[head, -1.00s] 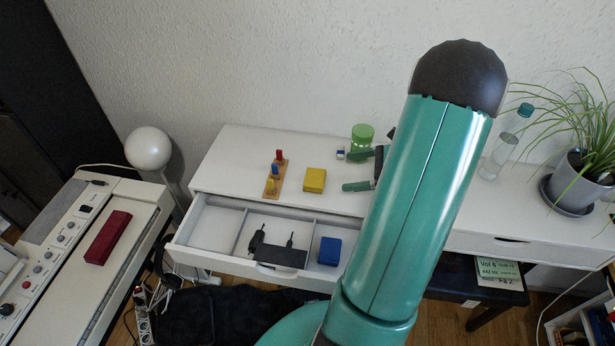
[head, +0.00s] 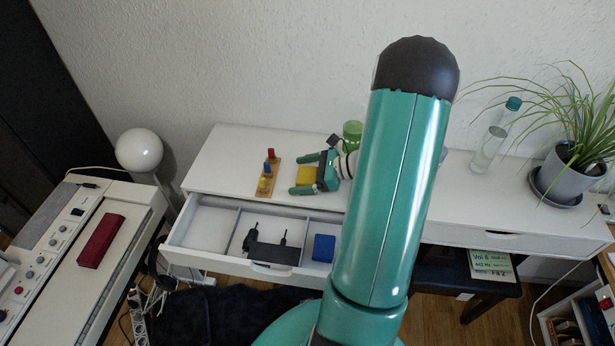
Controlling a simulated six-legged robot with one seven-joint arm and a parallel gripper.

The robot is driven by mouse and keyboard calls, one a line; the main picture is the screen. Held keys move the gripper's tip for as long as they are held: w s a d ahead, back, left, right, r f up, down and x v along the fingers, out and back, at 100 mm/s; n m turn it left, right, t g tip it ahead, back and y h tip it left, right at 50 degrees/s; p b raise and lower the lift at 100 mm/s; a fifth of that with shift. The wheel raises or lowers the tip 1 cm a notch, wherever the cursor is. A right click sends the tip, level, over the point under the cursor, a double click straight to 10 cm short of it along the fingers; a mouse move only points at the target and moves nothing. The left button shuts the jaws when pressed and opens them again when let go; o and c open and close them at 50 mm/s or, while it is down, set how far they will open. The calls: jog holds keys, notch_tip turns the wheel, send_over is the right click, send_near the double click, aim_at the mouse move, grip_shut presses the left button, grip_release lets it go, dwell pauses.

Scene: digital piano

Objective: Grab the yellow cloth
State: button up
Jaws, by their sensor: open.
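The yellow cloth (head: 306,174) is a small folded block on the white desk top, just right of the wooden peg board. My gripper (head: 301,174) reaches in from the right, its two green fingers spread apart. One finger lies on the far side of the cloth and the other on the near side. The cloth's right part is hidden by the gripper. I cannot tell whether the fingers touch the cloth.
The peg board (head: 264,186) with coloured pegs stands close left of the fingertips. A green-lidded jar (head: 352,130) is behind my gripper. Below, the open drawer (head: 205,228) holds a black device (head: 272,250) and a blue block (head: 324,248). A glass bottle (head: 490,146) and potted plant (head: 572,175) stand right.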

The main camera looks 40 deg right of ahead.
jog(key=shift+c, duration=0.4)
jog(key=c, duration=1)
jog(key=shift+o, duration=0.2)
jog(key=shift+r, duration=0.15)
